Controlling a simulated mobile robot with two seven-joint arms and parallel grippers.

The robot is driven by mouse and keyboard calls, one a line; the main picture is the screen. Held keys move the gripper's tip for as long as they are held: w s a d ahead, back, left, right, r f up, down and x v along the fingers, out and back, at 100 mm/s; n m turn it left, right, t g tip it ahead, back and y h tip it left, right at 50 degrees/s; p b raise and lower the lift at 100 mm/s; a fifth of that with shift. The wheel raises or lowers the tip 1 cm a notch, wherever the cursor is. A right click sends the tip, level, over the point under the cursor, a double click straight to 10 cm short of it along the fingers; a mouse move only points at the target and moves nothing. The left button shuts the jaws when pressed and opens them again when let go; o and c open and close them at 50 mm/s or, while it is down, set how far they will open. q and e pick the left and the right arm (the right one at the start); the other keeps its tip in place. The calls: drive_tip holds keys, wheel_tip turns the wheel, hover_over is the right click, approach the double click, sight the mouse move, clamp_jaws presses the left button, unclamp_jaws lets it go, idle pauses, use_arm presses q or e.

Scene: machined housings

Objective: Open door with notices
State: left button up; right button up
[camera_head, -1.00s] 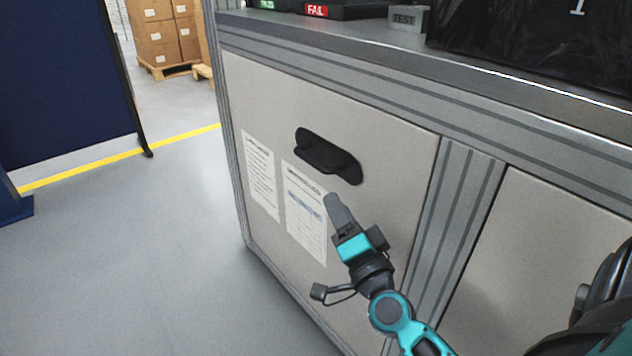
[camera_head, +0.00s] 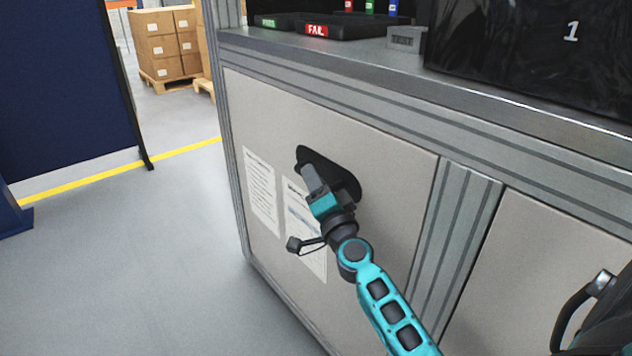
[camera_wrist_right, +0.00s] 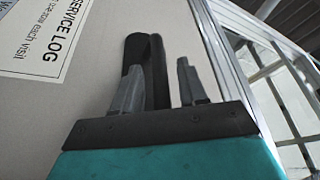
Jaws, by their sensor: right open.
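The door with notices (camera_head: 395,190) is a beige cabinet panel in a grey metal frame, and it looks shut. Two white notices hang on it, a left one (camera_head: 262,192) and a right one (camera_head: 310,255) partly hidden by my arm. A black handle (camera_head: 338,175) sits above them. My right gripper (camera_head: 308,172) is at the handle's left part and covers some of it. In the right wrist view the open fingers (camera_wrist_right: 160,85) stand with the dark handle (camera_wrist_right: 148,60) between or just behind them; contact cannot be told. My left gripper is not in view.
The worktop (camera_head: 370,62) above carries black trays with a red FAIL label (camera_head: 316,31) and a dark wrapped box (camera_head: 520,55). A second panel (camera_head: 540,270) is at the right. Open floor (camera_head: 150,270) lies left of the cabinet.

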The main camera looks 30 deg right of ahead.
clamp_jaws()
idle(0.4)
